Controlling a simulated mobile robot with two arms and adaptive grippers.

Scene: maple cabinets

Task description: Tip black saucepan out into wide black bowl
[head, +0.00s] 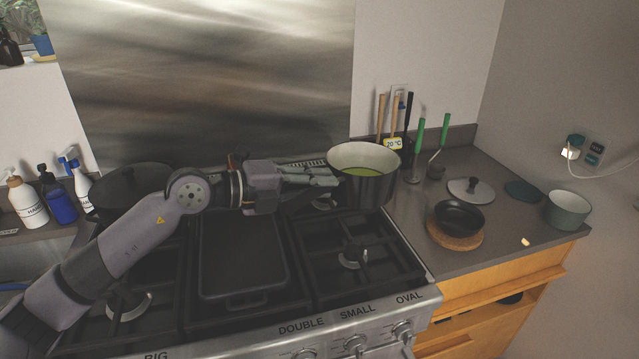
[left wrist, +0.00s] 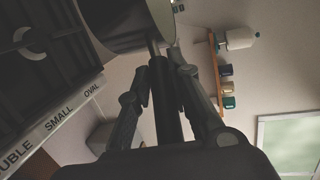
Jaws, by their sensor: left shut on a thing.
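The black saucepan (head: 366,188), pale inside with green contents, is upright over the back right of the hob; whether it touches the grate I cannot tell. It also shows at the top of the left wrist view (left wrist: 112,22). My left gripper (head: 312,176) reaches it from the left and is shut on its handle; the fingers show on both sides of the dark handle in the left wrist view (left wrist: 164,95). The wide black bowl (head: 459,217) is upright on a round cork mat (head: 455,237) on the counter right of the hob, apart from the saucepan. My right gripper is out of view.
A lid (head: 471,190) lies behind the bowl, and a green pot (head: 567,210) stands near the counter's right edge. Utensils with green handles (head: 418,150) stand behind the saucepan. A griddle (head: 243,252) covers the middle burners. A dark pot (head: 130,190) is at the back left.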

